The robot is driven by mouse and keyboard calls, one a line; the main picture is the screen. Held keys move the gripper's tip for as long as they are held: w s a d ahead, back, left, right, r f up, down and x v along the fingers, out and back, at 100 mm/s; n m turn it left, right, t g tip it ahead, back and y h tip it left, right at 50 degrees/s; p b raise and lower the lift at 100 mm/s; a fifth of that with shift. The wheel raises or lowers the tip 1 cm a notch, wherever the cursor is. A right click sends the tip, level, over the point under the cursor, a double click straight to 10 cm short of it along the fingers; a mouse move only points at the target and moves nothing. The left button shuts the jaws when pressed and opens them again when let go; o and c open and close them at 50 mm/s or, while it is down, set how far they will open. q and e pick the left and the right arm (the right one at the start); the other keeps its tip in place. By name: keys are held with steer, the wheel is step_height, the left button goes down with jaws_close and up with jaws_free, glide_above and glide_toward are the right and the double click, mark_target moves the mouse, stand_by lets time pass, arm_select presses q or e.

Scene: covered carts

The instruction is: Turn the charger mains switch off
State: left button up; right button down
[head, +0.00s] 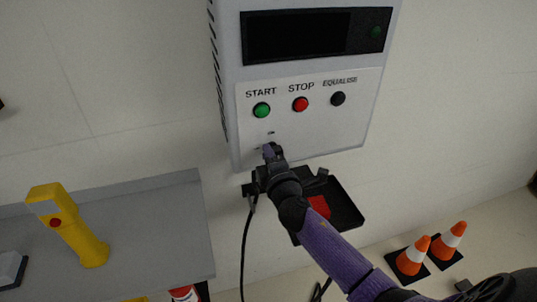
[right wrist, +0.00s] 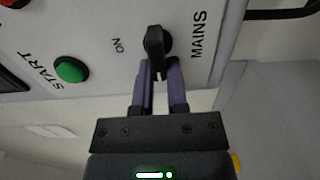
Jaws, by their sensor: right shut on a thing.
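The charger (head: 310,125) is a pale wall-mounted box with a dark display, a green START button, a red STOP button and a black EQUALISE button. Its mains switch (right wrist: 154,42) is a black rotary handle between the words ON and MAINS in the right wrist view. My right gripper (right wrist: 158,68) is shut on the near end of the handle. In the head view my right gripper (head: 271,150) is at the lower left of the charger's front and hides the switch. My left gripper is not in view.
A grey bench (head: 150,235) at the left bears a yellow device (head: 70,228) with a red button. A black tray (head: 338,200) with a red patch is below the charger. Two orange and white cones (head: 412,257) stand on the floor at the right. A black cable (head: 246,250) hangs down.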

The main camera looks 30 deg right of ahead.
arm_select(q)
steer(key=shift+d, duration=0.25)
arm_select(e)
steer(key=c, duration=0.6)
jaws_free()
steer(key=shift+c, duration=0.2)
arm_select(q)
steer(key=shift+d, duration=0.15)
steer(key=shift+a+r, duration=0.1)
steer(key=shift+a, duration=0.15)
arm_select(e)
steer(key=v, duration=1)
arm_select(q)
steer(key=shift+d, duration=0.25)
